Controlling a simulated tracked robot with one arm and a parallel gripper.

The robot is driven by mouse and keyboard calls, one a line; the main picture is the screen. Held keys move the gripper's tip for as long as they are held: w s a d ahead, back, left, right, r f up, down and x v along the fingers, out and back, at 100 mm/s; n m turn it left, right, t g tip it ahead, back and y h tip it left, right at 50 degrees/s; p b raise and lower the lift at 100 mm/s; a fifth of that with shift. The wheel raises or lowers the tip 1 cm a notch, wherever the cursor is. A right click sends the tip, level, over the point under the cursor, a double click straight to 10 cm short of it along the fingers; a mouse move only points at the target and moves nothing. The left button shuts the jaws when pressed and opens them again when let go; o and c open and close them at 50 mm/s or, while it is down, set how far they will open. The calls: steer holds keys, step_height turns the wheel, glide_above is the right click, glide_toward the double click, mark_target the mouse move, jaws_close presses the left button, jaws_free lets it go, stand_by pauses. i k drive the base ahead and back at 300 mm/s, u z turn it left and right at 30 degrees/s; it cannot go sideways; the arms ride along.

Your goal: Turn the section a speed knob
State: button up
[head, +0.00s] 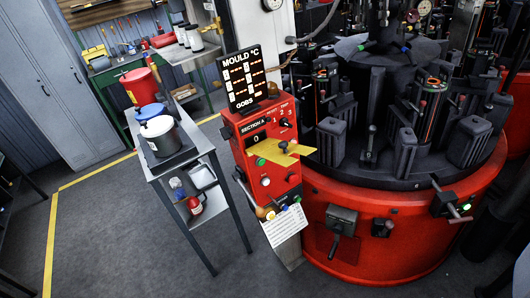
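The red section A control box (246,124) stands left of the big red rotary machine (395,245). Its small display (256,138) reads 0. A black knob (285,123) with numbers around it sits at its upper right. A yellow plate (268,151) juts out across the middle of the box, with a small dark knob (283,145) at it. A green button (260,161) and a white button (265,181) are below. The small lettering is too blurred to tell which knob is marked speed. My gripper is not in view.
A black MOULD °C display (243,79) stands on top of the box. A grey metal table (172,160) with pots stands close on the left. Lever handles (340,222) project from the machine's front. Open grey floor (120,240) lies at lower left.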

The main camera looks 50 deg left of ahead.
mark_target(284, 121)
steer(key=u, duration=1.7)
steer(key=k, duration=1.1)
steer(key=z, duration=1)
steer(key=i, duration=1)
steer(key=u, duration=0.05)
